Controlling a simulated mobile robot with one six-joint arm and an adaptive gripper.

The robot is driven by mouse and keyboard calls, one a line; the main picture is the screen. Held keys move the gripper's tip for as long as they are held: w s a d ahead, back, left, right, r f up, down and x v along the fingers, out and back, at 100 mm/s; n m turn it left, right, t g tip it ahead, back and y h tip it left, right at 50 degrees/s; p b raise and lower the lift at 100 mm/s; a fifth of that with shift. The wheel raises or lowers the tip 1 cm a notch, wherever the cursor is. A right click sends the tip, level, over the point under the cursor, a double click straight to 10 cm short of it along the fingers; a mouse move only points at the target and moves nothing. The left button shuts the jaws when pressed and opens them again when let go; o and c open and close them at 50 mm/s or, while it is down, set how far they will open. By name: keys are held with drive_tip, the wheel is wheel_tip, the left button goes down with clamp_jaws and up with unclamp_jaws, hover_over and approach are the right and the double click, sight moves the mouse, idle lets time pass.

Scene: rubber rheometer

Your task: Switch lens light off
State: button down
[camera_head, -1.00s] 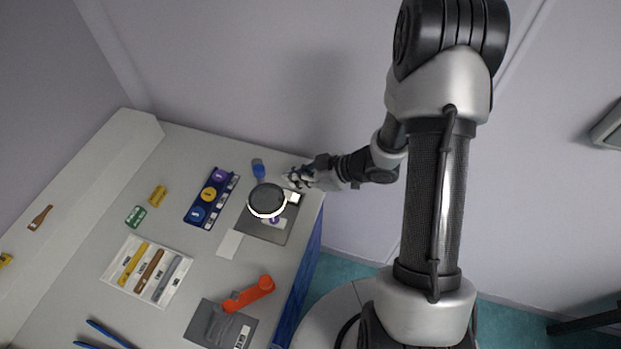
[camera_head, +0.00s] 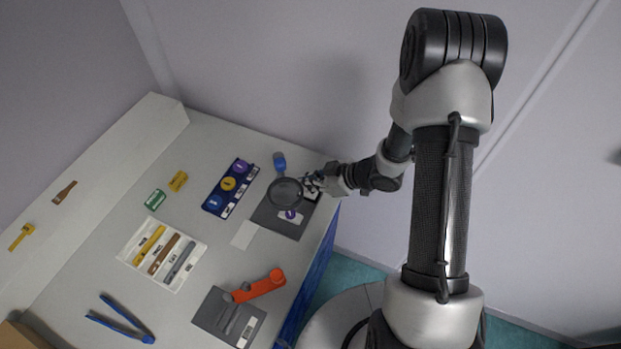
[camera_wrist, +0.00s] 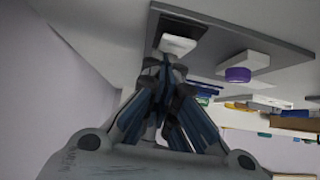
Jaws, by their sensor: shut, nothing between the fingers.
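The round lens (camera_head: 285,191) stands over a grey plate (camera_head: 267,215) near the table's right edge. Its ring looks dark and unlit. My gripper (camera_head: 313,182) is just right of the lens, over the plate's far right corner. In the wrist view, my gripper (camera_wrist: 166,64) is shut and empty. Its tips are at a white switch (camera_wrist: 177,45) in a dark surround on the grey plate. They look very close to it or touching; I cannot tell which. The lens itself does not show in the wrist view.
A purple knob (camera_wrist: 238,74) on a white block sits near the switch. Left of the plate are a blue tray (camera_head: 222,205) with coloured discs and a white card (camera_head: 243,234). A blue-capped item (camera_head: 279,161) lies behind the lens. An orange handle (camera_head: 260,286) lies in front.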

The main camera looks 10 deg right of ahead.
drive_tip(key=shift+s+d, duration=0.15)
drive_tip(key=shift+s+d+f, duration=0.15)
drive_tip(key=shift+s+d, duration=0.25)
drive_tip(key=shift+d, duration=0.15)
